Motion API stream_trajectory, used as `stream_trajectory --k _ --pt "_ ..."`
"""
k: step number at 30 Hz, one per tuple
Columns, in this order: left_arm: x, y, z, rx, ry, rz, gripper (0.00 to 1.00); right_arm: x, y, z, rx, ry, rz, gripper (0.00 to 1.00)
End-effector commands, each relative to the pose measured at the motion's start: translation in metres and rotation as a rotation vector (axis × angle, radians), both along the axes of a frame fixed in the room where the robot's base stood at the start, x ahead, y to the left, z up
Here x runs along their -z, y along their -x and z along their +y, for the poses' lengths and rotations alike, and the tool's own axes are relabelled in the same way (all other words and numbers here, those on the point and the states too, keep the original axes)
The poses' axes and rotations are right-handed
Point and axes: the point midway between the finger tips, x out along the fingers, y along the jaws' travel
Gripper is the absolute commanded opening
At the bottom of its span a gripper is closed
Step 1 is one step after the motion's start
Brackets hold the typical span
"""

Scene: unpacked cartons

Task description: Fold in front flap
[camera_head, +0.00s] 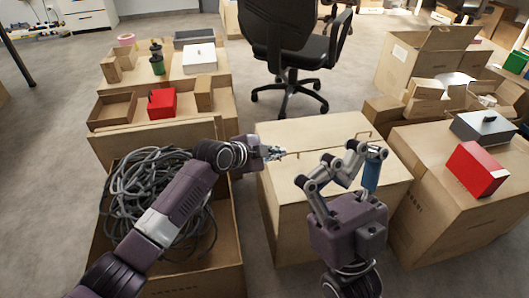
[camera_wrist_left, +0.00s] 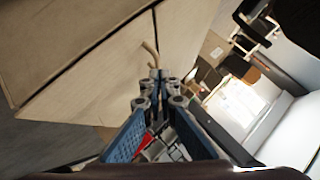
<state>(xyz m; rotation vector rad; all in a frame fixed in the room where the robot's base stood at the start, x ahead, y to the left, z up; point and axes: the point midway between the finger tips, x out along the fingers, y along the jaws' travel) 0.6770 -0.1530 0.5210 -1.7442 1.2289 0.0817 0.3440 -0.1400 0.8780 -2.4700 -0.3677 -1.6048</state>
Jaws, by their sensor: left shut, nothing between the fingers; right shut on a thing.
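The middle carton (camera_head: 285,205) has top flaps lying almost flat, with a dark seam running across between the front flap (camera_head: 285,187) and the back flap (camera_head: 310,127). Small brown hook-like handles stand along the seam; the right one (camera_head: 364,134) is beside my right gripper. My left gripper (camera_head: 277,153) is shut and empty, with its tips at the seam's left part. In the left wrist view its tips (camera_wrist_left: 157,74) are beside a brown handle (camera_wrist_left: 151,52). My right gripper (camera_head: 362,158) is shut at the seam's right part; its grip point is hidden by its own fingers.
An open carton (camera_head: 232,225) with coiled grey cables (camera_head: 160,195) stands at left under my left arm. A carton (camera_head: 440,215) with a red box (camera_head: 477,169) on it stands at right. An office chair (camera_head: 295,50) is behind the middle carton.

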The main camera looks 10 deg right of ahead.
Motion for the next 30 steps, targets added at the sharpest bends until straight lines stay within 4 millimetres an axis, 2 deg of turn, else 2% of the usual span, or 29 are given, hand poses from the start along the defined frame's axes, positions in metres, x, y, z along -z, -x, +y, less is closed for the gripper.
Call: stream_trajectory --k 15,30 --pt "-0.040 0.036 0.047 0.003 0.004 -0.004 0.00 0.000 0.000 0.000 0.000 0.000 0.000 0.13" --pt "-0.047 0.042 0.055 0.003 0.004 -0.002 0.00 0.000 0.000 0.000 0.000 0.000 0.000 0.13"
